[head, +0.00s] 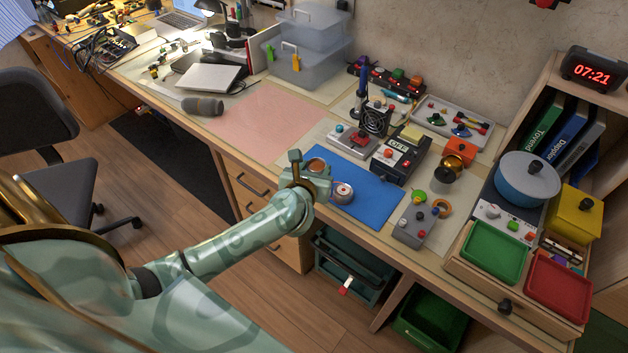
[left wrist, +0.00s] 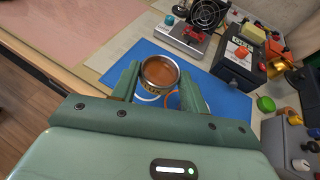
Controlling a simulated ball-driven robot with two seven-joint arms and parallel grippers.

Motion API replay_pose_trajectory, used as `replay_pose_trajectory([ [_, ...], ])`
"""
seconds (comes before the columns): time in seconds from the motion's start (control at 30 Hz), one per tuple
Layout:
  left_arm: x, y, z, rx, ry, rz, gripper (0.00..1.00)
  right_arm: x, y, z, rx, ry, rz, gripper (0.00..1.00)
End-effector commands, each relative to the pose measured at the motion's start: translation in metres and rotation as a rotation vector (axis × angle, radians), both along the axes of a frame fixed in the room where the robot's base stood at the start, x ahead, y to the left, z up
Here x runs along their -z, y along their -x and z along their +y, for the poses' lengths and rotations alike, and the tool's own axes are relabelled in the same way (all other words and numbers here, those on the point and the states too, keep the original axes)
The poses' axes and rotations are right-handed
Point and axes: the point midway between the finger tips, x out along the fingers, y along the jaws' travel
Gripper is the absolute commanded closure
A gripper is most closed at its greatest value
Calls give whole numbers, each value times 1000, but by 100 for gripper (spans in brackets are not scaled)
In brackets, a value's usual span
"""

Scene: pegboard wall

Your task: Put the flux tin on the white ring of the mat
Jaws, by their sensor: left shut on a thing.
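The flux tin (left wrist: 160,72) is a round, open metal tin with brown contents. In the left wrist view it sits between the two green fingers of my left gripper (left wrist: 158,84), which is shut on it. In the head view the tin (head: 316,165) shows at the far side of my left gripper (head: 314,170), over the blue mat (head: 372,193). Part of the white ring (left wrist: 146,97) shows just below the tin, with an orange ring (left wrist: 172,101) to its right. The fingers and tin hide much of both rings. I cannot tell whether the tin touches the mat.
A silver round item (head: 343,192) is close to the right of my left gripper. A grey box with knobs (head: 414,226) stands right of the mat. A soldering station (head: 400,155) and a small fan (head: 375,121) stand behind. The pink mat (head: 268,122) is bare.

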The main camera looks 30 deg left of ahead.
Motion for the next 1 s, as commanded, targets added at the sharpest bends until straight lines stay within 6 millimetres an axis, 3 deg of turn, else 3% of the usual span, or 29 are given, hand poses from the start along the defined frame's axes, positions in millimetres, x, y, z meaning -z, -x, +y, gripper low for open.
replay_pose_trajectory([
  [0.03, 13, -6, 5, -1, -2, 1, 79, 9, 3, 1, 0, -2, 7, 25],
  [0.33, 33, -20, 18, -2, -1, -2, 79, 19, 7, 12, 4, -15, 16, 25],
  [0.5, 64, -20, 18, 0, 0, 2, 79, 35, 13, 13, 3, -16, 31, 25],
  [0.87, 65, -20, 18, 0, 0, -2, 79, 35, 13, 8, 0, -10, 31, 25],
  [0.9, 66, -20, 18, 0, 0, -2, 53, 36, 13, 7, 0, -9, 32, 25],
  [0.97, 65, -20, 18, 0, 0, -2, 36, 35, 13, 7, -1, -8, 31, 25],
  [1.0, 64, -20, 18, 0, 0, -2, 34, 35, 13, 6, -1, -8, 31, 25],
])
